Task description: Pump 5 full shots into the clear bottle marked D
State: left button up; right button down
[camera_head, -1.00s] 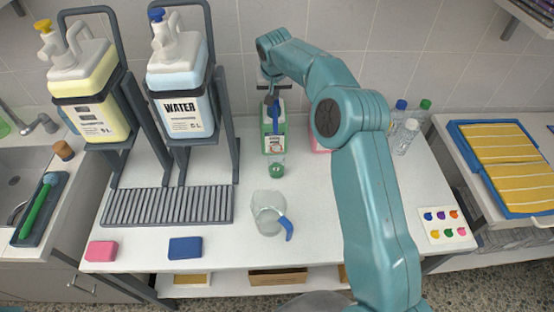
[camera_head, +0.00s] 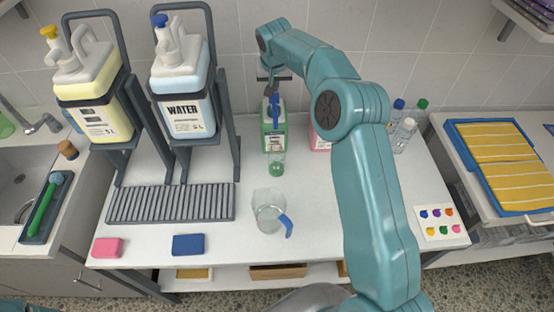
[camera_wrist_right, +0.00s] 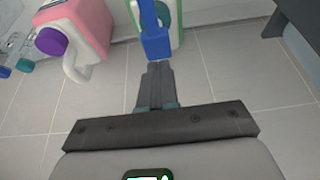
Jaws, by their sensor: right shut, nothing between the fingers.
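A green container (camera_head: 283,138) with a blue pump (camera_head: 274,110) stands at the back of the bench; the pump also shows in the right wrist view (camera_wrist_right: 155,42). A small clear bottle (camera_head: 277,158) with green in its lower part stands just in front of it. I cannot read a letter D on it. My right gripper (camera_head: 271,88) is shut and empty, right at the pump's top. In the right wrist view its fingertips (camera_wrist_right: 158,66) meet the blue pump head; I cannot tell whether they touch. My left gripper is not in view.
A clear jug (camera_head: 268,212) with a blue handle stands in front. A pink container (camera_head: 320,138) is partly behind my right arm. Capped bottles (camera_head: 405,135) stand at the back right. WATER (camera_head: 183,98) and yellow (camera_head: 93,95) dispensers stand left above a grate (camera_head: 170,203).

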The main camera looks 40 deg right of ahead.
jog(key=shift+f+b, duration=1.75)
jog(key=shift+f, duration=0.6)
jog(key=shift+r, duration=0.1)
jog(key=shift+r+p, duration=2)
jog(key=shift+r, duration=0.25)
